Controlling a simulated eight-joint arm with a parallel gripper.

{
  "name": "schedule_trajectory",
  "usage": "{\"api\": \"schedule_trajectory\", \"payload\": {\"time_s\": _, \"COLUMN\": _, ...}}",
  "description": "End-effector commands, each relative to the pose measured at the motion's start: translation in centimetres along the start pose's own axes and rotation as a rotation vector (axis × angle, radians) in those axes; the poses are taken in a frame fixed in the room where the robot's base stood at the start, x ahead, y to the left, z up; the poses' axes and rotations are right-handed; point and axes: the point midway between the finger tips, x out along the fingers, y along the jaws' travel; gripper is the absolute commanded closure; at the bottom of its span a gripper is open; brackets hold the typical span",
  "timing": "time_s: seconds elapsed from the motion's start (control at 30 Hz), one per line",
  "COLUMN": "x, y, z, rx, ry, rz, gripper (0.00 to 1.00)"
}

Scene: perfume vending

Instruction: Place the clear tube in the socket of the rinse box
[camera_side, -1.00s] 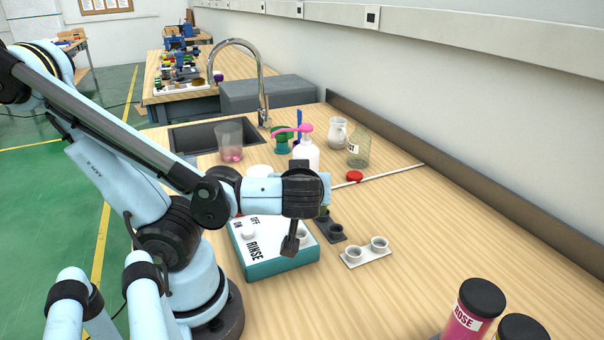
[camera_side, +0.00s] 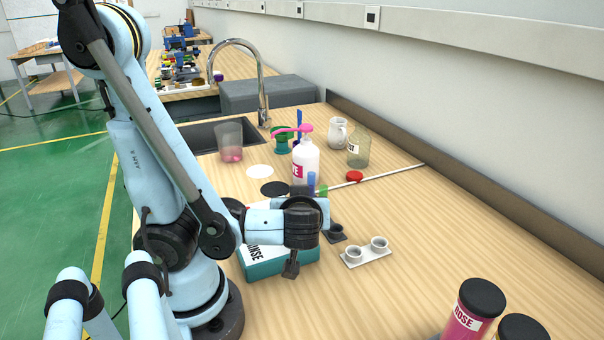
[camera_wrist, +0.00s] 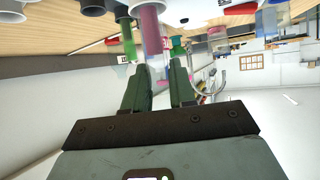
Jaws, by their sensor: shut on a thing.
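The teal-and-white rinse box (camera_side: 262,265) sits on the counter beneath my wrist, which covers most of its top. Its socket is hidden. My gripper (camera_wrist: 158,82) points away from the side camera, its two dark fingers a little apart around a see-through tube (camera_wrist: 157,72). The tube runs upward between the fingertips in the wrist view, where pink shows in or behind it; which I cannot tell. In the side view a bluish upright end (camera_side: 311,181) above the wrist is probably this tube. I cannot tell how far its lower end is above the box.
A green piece (camera_side: 323,190) stands just right of the tube. A dark holder (camera_side: 336,233) and a white two-cup holder (camera_side: 366,252) are right of the box. A pump bottle (camera_side: 305,160) stands behind.

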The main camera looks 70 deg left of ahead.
Motion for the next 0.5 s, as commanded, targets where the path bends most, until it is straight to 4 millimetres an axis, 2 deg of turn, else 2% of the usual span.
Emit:
{"api": "schedule_trajectory", "payload": {"time_s": 0.3, "x": 0.09, "y": -0.04, "z": 0.16, "rx": 0.0, "ry": 0.0, "rz": 0.0, "gripper": 1.0}}
{"api": "schedule_trajectory", "payload": {"time_s": 0.33, "x": 0.09, "y": -0.04, "z": 0.16, "rx": 0.0, "ry": 0.0, "rz": 0.0, "gripper": 0.72}}
{"api": "schedule_trajectory", "payload": {"time_s": 0.5, "x": 0.08, "y": -0.04, "z": 0.15, "rx": 0.0, "ry": 0.0, "rz": 0.0, "gripper": 0.49}}
